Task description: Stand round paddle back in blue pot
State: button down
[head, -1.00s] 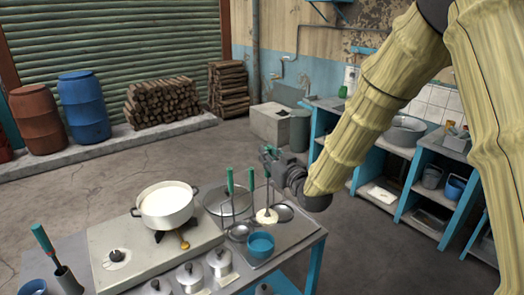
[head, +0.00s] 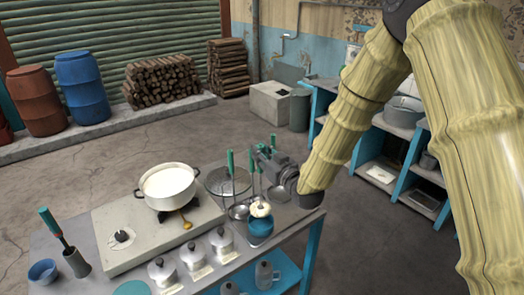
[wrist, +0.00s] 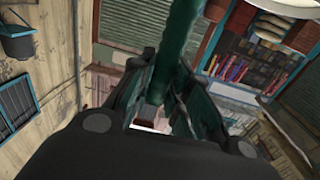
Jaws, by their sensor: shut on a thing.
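My gripper (head: 262,158) is shut on the green handle (wrist: 178,45) of the round paddle, which shows between the fingers in the wrist view. The paddle hangs upright, with its pale round disc (head: 261,209) at the lower end. The blue pot (head: 260,229) stands near the table's front right edge. The disc overlaps the pot's mouth in the head view. I cannot tell whether it is above the rim or slightly inside. The pot is hidden in the wrist view.
Ladles with green handles stand close by, one bowl at left (head: 239,212) and one behind right (head: 280,195). A pot of milk (head: 168,187) sits on the stove slab (head: 112,222). Several small metal pots (head: 221,240) line the front. A strainer (head: 218,181) lies behind.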

aim_at(261, 172)
jog(key=shift+f+b, duration=2.4)
jog(key=shift+f, duration=1.4)
jog(key=c, duration=1.3)
grip_release()
jog(key=shift+o, duration=0.2)
jog(key=v, duration=1.2)
jog(key=shift+s+f, duration=0.1)
jog(key=shift+s, duration=0.05)
jog(key=b+v, duration=0.1)
jog(key=v, duration=0.8)
